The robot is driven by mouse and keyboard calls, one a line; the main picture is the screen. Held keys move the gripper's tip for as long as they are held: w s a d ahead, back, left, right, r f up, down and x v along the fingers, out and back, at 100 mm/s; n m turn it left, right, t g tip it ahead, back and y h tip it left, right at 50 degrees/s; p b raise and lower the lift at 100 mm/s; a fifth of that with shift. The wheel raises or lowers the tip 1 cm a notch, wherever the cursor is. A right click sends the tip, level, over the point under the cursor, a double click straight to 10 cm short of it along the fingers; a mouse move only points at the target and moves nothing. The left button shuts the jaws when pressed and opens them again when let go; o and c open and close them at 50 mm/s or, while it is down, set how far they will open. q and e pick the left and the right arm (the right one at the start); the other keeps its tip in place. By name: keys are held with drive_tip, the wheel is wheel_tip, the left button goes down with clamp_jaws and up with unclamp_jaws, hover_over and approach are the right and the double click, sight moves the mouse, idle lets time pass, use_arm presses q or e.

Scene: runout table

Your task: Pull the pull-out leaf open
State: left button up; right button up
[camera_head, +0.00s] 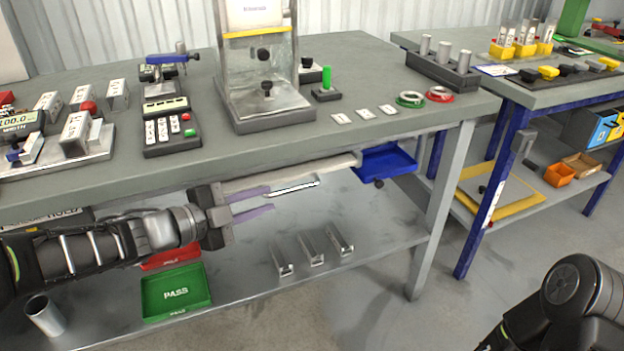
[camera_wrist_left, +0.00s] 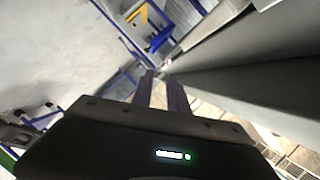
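The pull-out leaf (camera_head: 338,164) shows as a pale, thin front edge under the grey tabletop, close beneath the bench front. A slim, light bar handle (camera_head: 295,187) sits just below that edge. My left gripper (camera_head: 271,198) is below the tabletop, with its two purple fingers pointing right toward the handle. The fingers are apart with nothing seen between them, and the tips look short of the handle's left end. The left wrist view also shows the two fingers (camera_wrist_left: 160,77) with a gap between them. My right gripper is out of view; only part of my right arm shows.
The workbench (camera_head: 330,141) carries a fixture, a keypad and small parts. A blue tray (camera_head: 385,162) hangs under it at the right. The lower shelf (camera_head: 375,245) holds a green PASS tray (camera_head: 176,291), a red tray and metal brackets (camera_head: 312,250). Open floor lies in front.

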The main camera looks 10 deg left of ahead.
sight(286, 192)
use_arm(q)
drive_tip(key=shift+w+d, duration=0.25)
drive_tip(key=shift+w, duration=0.05)
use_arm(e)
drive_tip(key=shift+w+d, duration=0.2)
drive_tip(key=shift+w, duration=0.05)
use_arm(q)
drive_tip(key=shift+w+d+f, duration=0.2)
drive_tip(key=shift+w+d, duration=0.15)
drive_tip(key=shift+w, duration=0.05)
drive_tip(key=b+x, duration=0.2)
drive_tip(key=x, duration=0.4)
drive_tip(key=shift+w+d, duration=0.2)
drive_tip(key=shift+w, duration=0.1)
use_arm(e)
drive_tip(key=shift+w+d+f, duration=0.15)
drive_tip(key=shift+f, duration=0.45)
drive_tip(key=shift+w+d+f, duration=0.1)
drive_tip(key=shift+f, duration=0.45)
use_arm(q)
drive_tip(key=shift+c, duration=0.4)
clamp_jaws()
